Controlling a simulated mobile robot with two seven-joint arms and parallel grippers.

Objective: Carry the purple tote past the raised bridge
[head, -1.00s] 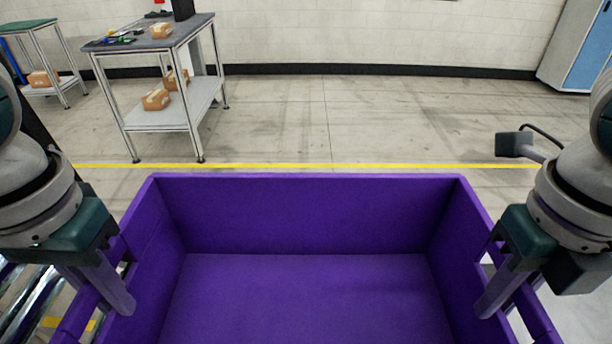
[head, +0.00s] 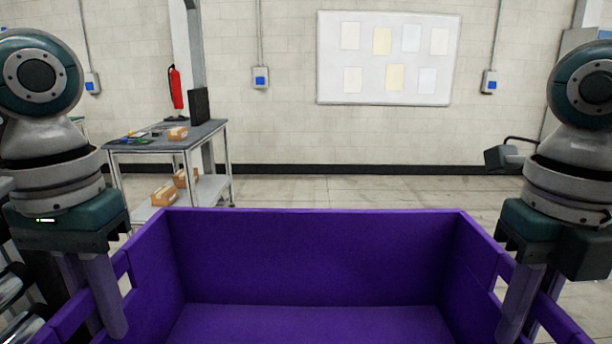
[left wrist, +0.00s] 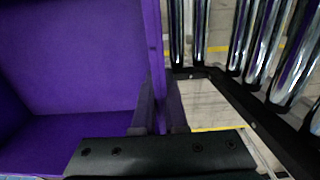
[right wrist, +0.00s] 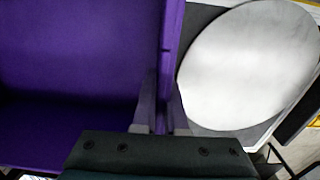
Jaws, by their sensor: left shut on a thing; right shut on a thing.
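The purple tote (head: 312,255) is in front of me in the head view, open at the top and empty where I see inside. My left gripper (head: 108,300) is shut on its left side wall at the handle slot. My right gripper (head: 518,305) is shut on its right side wall the same way. In the left wrist view the fingers (left wrist: 160,115) straddle the tote wall (left wrist: 152,45). In the right wrist view the fingers (right wrist: 160,112) also straddle the wall (right wrist: 170,45). I see no raised bridge that I can identify.
Metal rollers (left wrist: 240,35) lie close beside the tote's left side. A round pale disc (right wrist: 245,65) is beside its right side. A workbench (head: 205,132) with boxes stands ahead left, near a fire extinguisher (head: 176,87). Floor ahead (head: 350,190) is clear up to the wall with a whiteboard (head: 388,58).

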